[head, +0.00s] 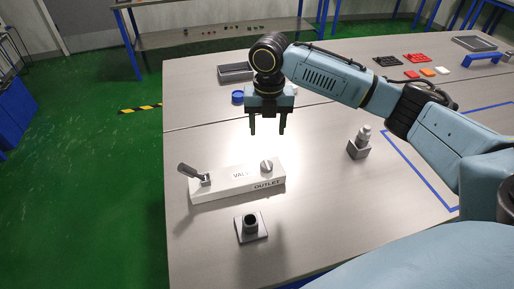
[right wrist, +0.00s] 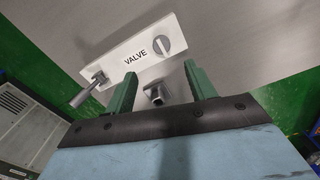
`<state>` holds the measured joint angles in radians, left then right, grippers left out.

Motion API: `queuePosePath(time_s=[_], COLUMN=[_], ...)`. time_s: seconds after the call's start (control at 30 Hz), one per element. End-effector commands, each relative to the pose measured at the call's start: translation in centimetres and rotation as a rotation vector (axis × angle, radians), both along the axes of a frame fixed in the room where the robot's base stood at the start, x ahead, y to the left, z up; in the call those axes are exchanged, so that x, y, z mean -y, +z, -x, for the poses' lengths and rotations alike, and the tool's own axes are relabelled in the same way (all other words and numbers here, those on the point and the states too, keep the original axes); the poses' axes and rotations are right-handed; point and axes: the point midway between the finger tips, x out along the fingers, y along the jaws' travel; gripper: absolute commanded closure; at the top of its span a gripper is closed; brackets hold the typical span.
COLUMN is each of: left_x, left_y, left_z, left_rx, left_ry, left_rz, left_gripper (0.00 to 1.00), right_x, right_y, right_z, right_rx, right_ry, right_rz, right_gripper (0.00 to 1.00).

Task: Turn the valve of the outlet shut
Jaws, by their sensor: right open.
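My left gripper is out of view.
A grey socket on a square plate (head: 250,226) stands in front of the block. A small grey holder with a pale piece (head: 359,144) stands to the right. A blue round item (head: 238,97) and a dark tray (head: 235,73) lie behind. The table's left side is mostly clear.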

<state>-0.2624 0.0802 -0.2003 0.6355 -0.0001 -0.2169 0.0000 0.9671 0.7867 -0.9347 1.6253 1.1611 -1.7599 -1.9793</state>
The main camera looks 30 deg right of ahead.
Motion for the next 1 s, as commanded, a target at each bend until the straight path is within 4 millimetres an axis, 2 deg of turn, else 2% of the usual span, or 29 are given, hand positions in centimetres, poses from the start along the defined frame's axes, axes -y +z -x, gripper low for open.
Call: queuePosePath(time_s=[0.17, 0.3, 0.37, 0.5, 0.7, 0.8, 1.0], left_x=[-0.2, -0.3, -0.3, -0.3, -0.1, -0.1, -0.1], left_y=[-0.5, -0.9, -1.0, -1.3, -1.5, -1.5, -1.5], left_z=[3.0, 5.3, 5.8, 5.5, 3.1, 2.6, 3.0], left_rx=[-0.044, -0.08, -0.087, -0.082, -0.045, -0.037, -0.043], left_ry=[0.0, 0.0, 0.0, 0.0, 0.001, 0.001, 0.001], left_rz=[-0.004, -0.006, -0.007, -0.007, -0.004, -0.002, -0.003], left_gripper=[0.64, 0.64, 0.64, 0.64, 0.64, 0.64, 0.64], right_x=[0.0, 0.0, 0.0, 0.0, -0.1, 0.0, 0.0], right_y=[-2.2, -5.1, -6.5, -9.4, -12.2, -12.9, -13.3], right_z=[0.1, 0.1, 0.1, 0.1, 0.1, 0.1, 0.1], right_rx=[-0.004, -0.005, -0.004, -0.004, -0.002, 0.0, 0.001], right_ry=[0.0, 0.0, -0.001, 0.0, 0.0, 0.001, 0.001], right_rz=[0.0, 0.001, 0.0, 0.0, -0.001, 0.001, 0.0], right_gripper=[0.45, 0.45, 0.45, 0.45, 0.45, 0.45, 0.45])
